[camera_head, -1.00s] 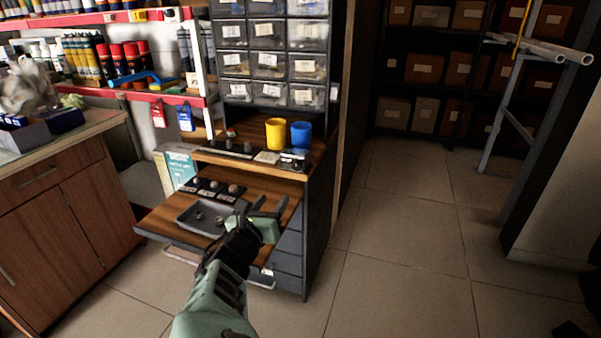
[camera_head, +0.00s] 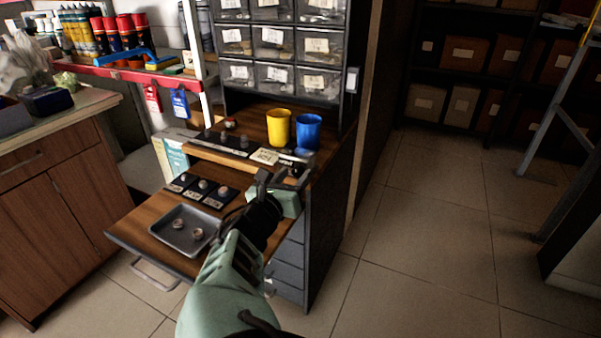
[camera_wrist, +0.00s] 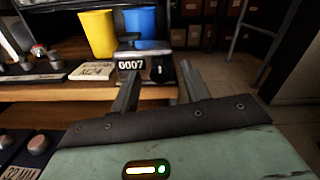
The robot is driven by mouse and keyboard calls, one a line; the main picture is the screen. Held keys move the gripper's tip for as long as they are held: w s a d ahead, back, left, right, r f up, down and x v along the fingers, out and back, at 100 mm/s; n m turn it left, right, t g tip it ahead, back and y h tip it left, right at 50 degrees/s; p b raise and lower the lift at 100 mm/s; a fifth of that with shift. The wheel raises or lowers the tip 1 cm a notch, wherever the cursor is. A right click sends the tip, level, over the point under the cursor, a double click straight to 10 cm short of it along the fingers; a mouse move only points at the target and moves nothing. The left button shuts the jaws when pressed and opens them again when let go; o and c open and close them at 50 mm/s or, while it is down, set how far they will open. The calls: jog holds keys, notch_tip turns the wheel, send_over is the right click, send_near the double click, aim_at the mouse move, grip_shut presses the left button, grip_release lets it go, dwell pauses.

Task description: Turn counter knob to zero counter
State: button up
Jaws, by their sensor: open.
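The counter (camera_wrist: 131,64) reads 0007 in the wrist view and stands on the upper wooden shelf. Its dark round knob (camera_wrist: 158,72), with a light mark, is on the counter's right side. In the head view the counter (camera_head: 293,163) is partly hidden by my gripper. My gripper (camera_wrist: 158,82) is open and empty, its two fingers pointing at the counter's knob side from the front. In the head view my gripper (camera_head: 275,180) is just in front of the shelf edge. I cannot tell whether a finger touches the knob.
A yellow cup (camera_head: 278,127) and a blue cup (camera_head: 306,132) stand right behind the counter. A card (camera_head: 264,156) lies left of it. A grey tray (camera_head: 184,247) with small rings sits on the pulled-out lower board.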

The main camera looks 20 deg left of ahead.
jog(key=c, duration=1)
jog(key=shift+m, duration=0.4)
jog(key=m, duration=0.3)
jog(key=shift+m+p, duration=0.3)
jog(key=m, duration=0.4)
jog(key=shift+m, duration=0.3)
jog(key=m+b, duration=0.1)
jog(key=m, duration=0.4)
jog(key=shift+f+b, duration=0.1)
jog(key=shift+b, duration=0.25)
jog(key=shift+m+b, duration=0.7)
jog(key=shift+m, duration=1.3)
